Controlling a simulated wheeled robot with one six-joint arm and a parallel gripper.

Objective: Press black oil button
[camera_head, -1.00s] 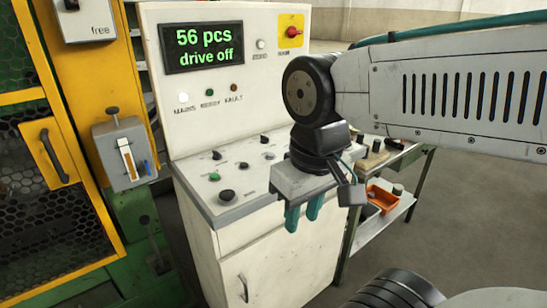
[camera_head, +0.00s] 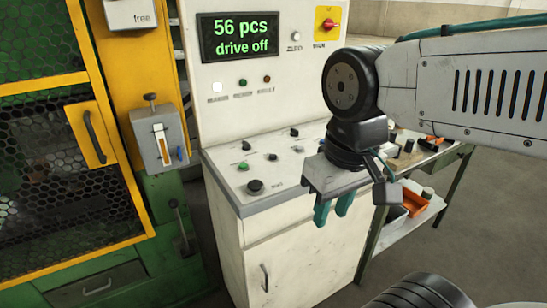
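The sloping control desk (camera_head: 225,200) carries several black knobs or buttons. A large black one (camera_head: 255,186) sits at its front left, beside a green button (camera_head: 243,165). Smaller black ones stand behind, one at the left (camera_head: 246,145), one in the middle (camera_head: 272,156) and one at the back (camera_head: 294,132). The labels are too small to read, so I cannot tell which is the oil button. My gripper (camera_head: 333,213) points down just off the desk's front right edge, apart from all the buttons.
The upright panel has a green display (camera_head: 240,36) reading "56 pcs drive off" and a red knob on yellow (camera_head: 328,21). A yellow-framed mesh guard (camera_head: 90,122) and a grey gauge box (camera_head: 150,158) stand left. A bench with an orange tray (camera_head: 415,203) stands right.

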